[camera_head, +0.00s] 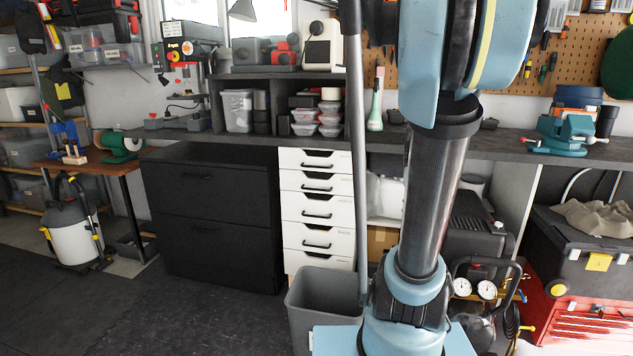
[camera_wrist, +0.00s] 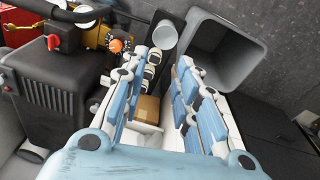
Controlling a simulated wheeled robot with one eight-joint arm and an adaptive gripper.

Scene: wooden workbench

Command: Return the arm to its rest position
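My arm (camera_head: 429,190) rises in front of the workbench in the head view, with its blue joint at the top cut off by the frame edge. My gripper is out of sight in the head view. In the wrist view my gripper (camera_wrist: 169,64) shows as two blue and white fingers, spread apart with a gap between them. Nothing is held between the fingers. A cardboard box (camera_wrist: 147,108) and white surfaces show beyond the gap, apart from the fingers.
A grey bin (camera_head: 322,304) stands on the floor beside my arm; it also shows in the wrist view (camera_wrist: 243,45). White drawers (camera_head: 317,205) and a black cabinet (camera_head: 215,215) stand under the workbench (camera_head: 470,145). A red toolbox (camera_head: 590,322) is at right.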

